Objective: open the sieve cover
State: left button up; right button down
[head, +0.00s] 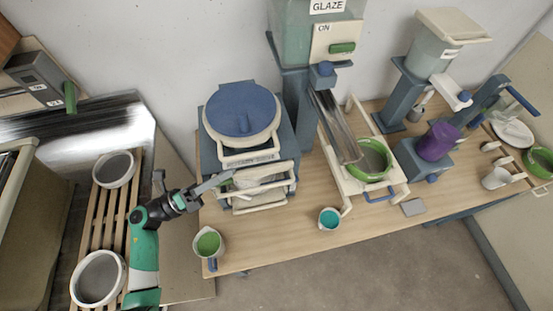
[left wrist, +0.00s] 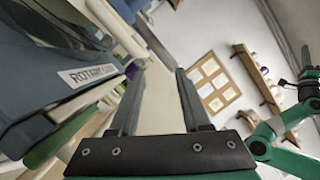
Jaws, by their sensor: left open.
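The rotary sieve is a blue-grey box (head: 285,128) with a round blue cover (head: 240,107) on a cream rim. The cover lies flat and closed on top. A cream handle frame (head: 232,163) projects at its front. The sieve's label and blue side also show at the left of the left wrist view (left wrist: 88,76). My left gripper (head: 222,178) is open, beside the sieve's lower front left corner and below the cover. Its fingers (left wrist: 160,72) are apart with nothing seen between them. A green arm, probably my right, shows in the left wrist view; its gripper's state is unclear.
A green-filled cup (head: 208,242) and a teal-filled cup (head: 329,218) stand near the table's front edge. A glaze hopper (head: 290,42) with a chute stands right of the sieve. Buckets (head: 98,278) stand on the slatted rack at left.

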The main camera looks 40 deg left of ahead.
aim_at(251, 154)
pick_arm(q)
jog(key=f, duration=0.1)
jog(key=s+a+f+y, duration=0.1)
jog(key=f+n, duration=0.1)
jog(key=shift+s+a+t+y, duration=0.3)
jog(key=shift+s+a+t, duration=0.05)
jog(key=shift+a+t, duration=0.05)
jog(key=shift+s+a+r, duration=0.15)
jog(key=shift+a, duration=0.1)
jog(key=x, duration=1.2)
jog(key=shift+a+r+p, duration=0.15)
jog(key=shift+p, duration=0.2)
jog(key=shift+c, duration=0.2)
grip_shut()
